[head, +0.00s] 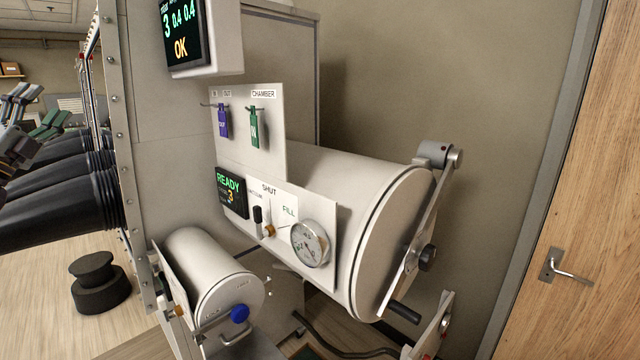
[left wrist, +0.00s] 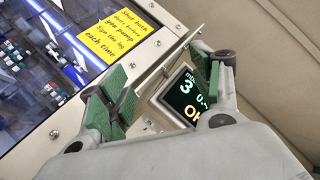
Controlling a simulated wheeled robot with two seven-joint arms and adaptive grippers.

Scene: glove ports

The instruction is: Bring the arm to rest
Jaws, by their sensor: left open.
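My left gripper (head: 38,122) is at the far left edge of the head view, partly cut off, near the black glove sleeves. In the left wrist view my left gripper (left wrist: 165,88) has its two green-padded fingers spread apart with nothing held between them. Behind the gap a small display (left wrist: 187,95) shows a green 3 and an orange OK. My right gripper is in neither view.
Black glove sleeves (head: 60,195) stick out at the left. A large white cylindrical chamber (head: 330,180) with a lever and gauge (head: 310,243) stands mid-right. A smaller cylinder (head: 215,270) is below it. A yellow sign (left wrist: 120,35) is on the cabinet window. A wooden door (head: 590,190) is at right.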

